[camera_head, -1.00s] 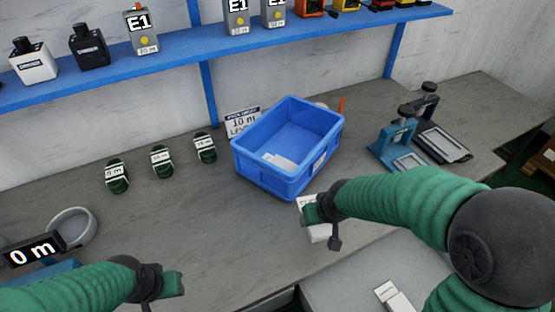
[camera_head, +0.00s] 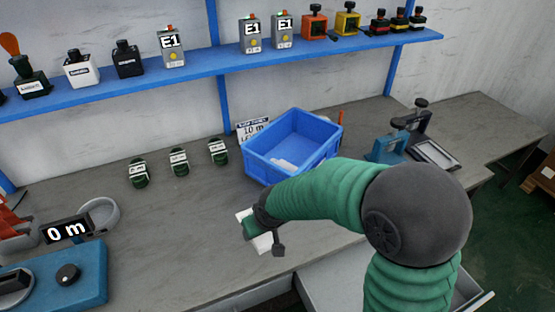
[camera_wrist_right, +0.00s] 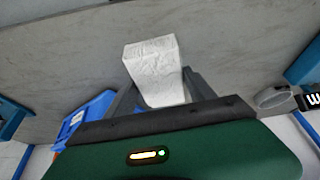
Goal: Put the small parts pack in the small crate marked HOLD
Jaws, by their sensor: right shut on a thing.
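A white, wrinkled pack (camera_wrist_right: 152,70) is between the two fingers of my right gripper (camera_wrist_right: 160,88). In the head view, the white pack (camera_head: 262,243) shows partly from under my right gripper (camera_head: 258,226), over the bench in front of the blue crate. The blue crate (camera_head: 262,168) stands open on the bench with something white inside. I cannot read a HOLD mark on any crate in view. The blue crate also shows at the lower left of the right wrist view (camera_wrist_right: 92,108). My left gripper is out of view.
Several green-black parts (camera_head: 179,162) stand left of the crate, with a card (camera_head: 253,131) behind it. A grey dish (camera_head: 100,213), a 0 m display (camera_head: 68,230) and a blue device (camera_head: 60,275) are at left. A blue clamp fixture (camera_head: 387,147) is right. An open drawer (camera_head: 335,270) juts out in front.

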